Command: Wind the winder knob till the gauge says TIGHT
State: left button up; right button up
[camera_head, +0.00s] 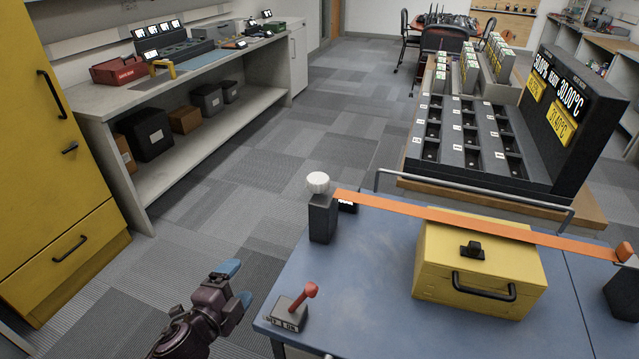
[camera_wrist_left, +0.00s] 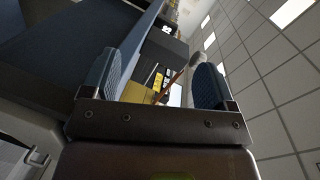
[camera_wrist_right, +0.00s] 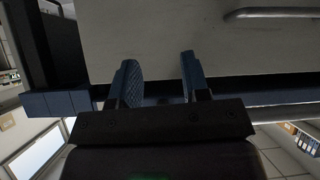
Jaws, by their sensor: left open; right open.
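The white winder knob (camera_head: 318,182) sits on top of a dark post (camera_head: 322,218) at the back left of the blue table. An orange strap (camera_head: 430,214) runs from beside this post over a yellow box (camera_head: 480,265) to a dark post at the right. A small black unit with a pale display (camera_head: 347,207), possibly the gauge, stands behind the knob post; its text is unreadable. My left gripper (camera_head: 237,284) is open and empty, left of the table and well apart from the knob. My right gripper (camera_wrist_right: 160,78) is open and empty beside a pale panel, outside the head view.
A red-handled lever (camera_head: 310,291) on a small base stands at the table's front left, close to my left gripper. A metal rail (camera_head: 475,196) runs along the table's back edge. A dark slotted rack (camera_head: 470,140) stands beyond. Carpeted floor lies open to the left.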

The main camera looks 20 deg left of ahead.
pick_arm(q)
jog(key=w+d+r+m+t+h+b, duration=0.1)
jog(key=w+d+r+m+t+h, duration=0.15)
jog(key=w+r+m+h, duration=0.8)
jog(key=m+g, duration=0.4)
jog(key=m, duration=1.3)
send_near(308, 186)
jog(key=x, duration=0.3)
jog(key=shift+w+d+r+y, duration=0.25)
jog(key=shift+w+d+r, duration=0.2)
jog(key=shift+w+d, duration=0.3)
jog(key=x, duration=0.6)
jog(key=shift+w+f, duration=0.15)
jog(key=shift+f, duration=0.1)
jog(key=shift+w+d, duration=0.45)
jog(key=shift+w, duration=0.1)
jog(key=c, duration=0.9)
